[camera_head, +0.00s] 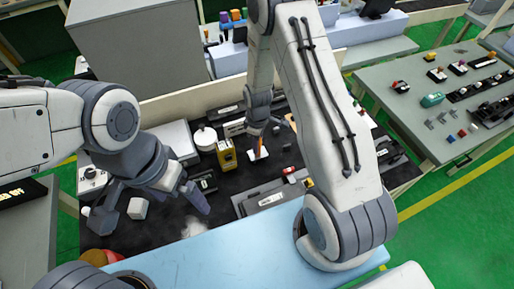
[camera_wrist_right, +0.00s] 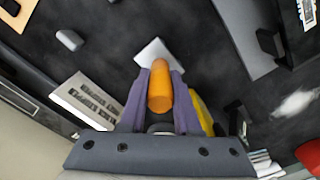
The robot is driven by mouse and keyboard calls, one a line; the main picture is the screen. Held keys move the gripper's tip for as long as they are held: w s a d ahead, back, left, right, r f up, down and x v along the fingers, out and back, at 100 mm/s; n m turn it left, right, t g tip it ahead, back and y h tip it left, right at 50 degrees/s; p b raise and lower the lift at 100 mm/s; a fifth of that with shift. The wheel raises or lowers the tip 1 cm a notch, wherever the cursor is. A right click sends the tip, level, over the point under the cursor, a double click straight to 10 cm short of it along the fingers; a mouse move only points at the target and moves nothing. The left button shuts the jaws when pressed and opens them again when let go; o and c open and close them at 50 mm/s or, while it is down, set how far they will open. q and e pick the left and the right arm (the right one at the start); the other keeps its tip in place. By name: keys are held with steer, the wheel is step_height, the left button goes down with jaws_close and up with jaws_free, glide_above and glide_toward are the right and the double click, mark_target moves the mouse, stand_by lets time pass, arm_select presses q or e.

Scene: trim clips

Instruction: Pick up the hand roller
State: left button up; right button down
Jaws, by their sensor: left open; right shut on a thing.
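The hand roller shows as an orange handle in the right wrist view (camera_wrist_right: 160,88) and as a small orange part in the head view (camera_head: 259,146). My right gripper (camera_wrist_right: 156,98) is shut on this handle, with a purple finger on each side. The roller end is not clear to see. A white flat piece (camera_wrist_right: 156,53) lies just beyond the handle; I cannot tell whether they touch. My left gripper (camera_head: 152,208) is open, fingers spread, over the left part of the dark work surface.
A white block (camera_head: 137,208) shows between my left fingers; I cannot tell its depth. A yellow box (camera_head: 227,154) and a white round container (camera_head: 205,138) stand left of my right gripper. A grey tray (camera_head: 270,198) lies nearer. A light blue edge (camera_head: 220,250) runs along the front.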

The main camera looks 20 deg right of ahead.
steer(key=shift+r, duration=0.2)
steer(key=shift+r+b, duration=0.2)
steer(key=shift+b, duration=0.1)
step_height(320, 180, up, 3)
steer(key=shift+w+r+b, duration=0.1)
steer(key=shift+r+b, duration=0.1)
steer(key=shift+b, duration=0.7)
steer(key=s+d+r+b, duration=0.3)
steer(key=d+r, duration=0.4)
steer(key=d, duration=0.4)
steer(key=shift+s+d, duration=0.15)
steer(key=shift+s, duration=0.1)
steer(key=c, duration=1.3)
jaws_free()
jaws_close()
